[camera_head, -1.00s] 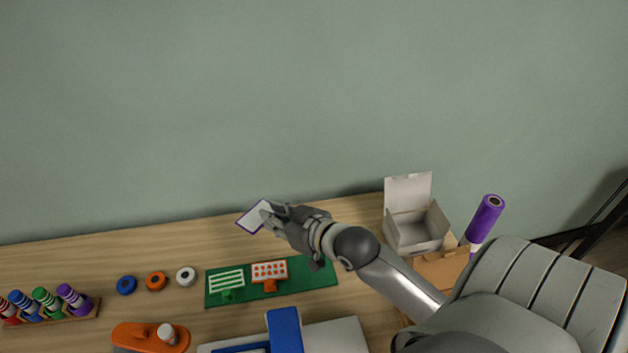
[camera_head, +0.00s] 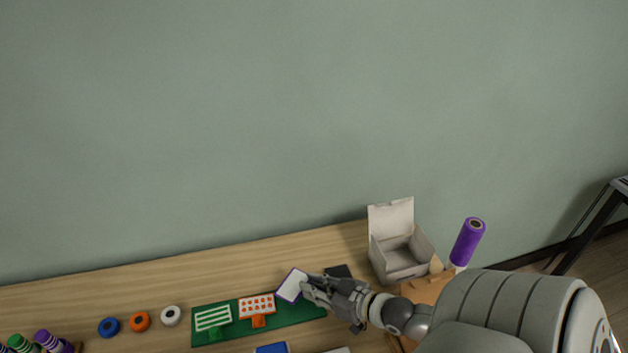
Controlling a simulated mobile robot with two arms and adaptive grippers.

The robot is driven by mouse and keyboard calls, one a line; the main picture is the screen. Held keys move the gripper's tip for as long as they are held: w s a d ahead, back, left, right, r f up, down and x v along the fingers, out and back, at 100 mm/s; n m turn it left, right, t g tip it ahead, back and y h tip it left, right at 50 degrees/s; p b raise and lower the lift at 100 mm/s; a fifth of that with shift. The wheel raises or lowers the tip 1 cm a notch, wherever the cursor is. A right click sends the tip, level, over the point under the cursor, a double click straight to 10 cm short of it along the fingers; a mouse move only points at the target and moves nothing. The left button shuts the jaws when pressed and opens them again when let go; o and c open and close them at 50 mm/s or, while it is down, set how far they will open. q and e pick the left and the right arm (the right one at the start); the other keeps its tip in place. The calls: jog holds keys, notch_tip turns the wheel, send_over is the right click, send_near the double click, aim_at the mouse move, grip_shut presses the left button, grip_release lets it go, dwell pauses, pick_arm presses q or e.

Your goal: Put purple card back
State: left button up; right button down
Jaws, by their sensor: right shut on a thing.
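The purple card (camera_head: 291,285), white with a purple edge, is held tilted in my right gripper (camera_head: 308,287). The gripper is shut on its right side. The card shows over the right part of the green mat (camera_head: 285,317); I cannot tell whether it touches the mat. On the mat to its left, a green-edged card with stripes (camera_head: 212,319) and an orange-edged card with dots (camera_head: 257,306) stand in small holders. Any holder under the purple card is hidden. My left gripper is not in view.
Blue (camera_head: 109,327), orange (camera_head: 140,321) and white (camera_head: 171,316) rolls lie left of the mat. An open grey box (camera_head: 403,258) and a purple roll (camera_head: 467,242) stand at the right. A black flat thing (camera_head: 339,271) lies behind my gripper. Bare wood lies behind the mat.

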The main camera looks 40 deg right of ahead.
jog(key=shift+f, duration=1.6)
jog(key=shift+f, duration=0.15)
jog(key=shift+f+b, duration=0.25)
jog(key=shift+b, duration=0.05)
jog(key=c, duration=1.3)
grip_release()
jog(key=shift+c, duration=0.2)
jog(key=shift+r, duration=0.1)
jog(key=shift+r+p, duration=0.3)
jog(key=shift+r, duration=0.1)
jog(key=v, duration=0.6)
jog(key=shift+s, duration=0.25)
jog(key=shift+s+r, duration=0.25)
jog(key=shift+s, duration=0.2)
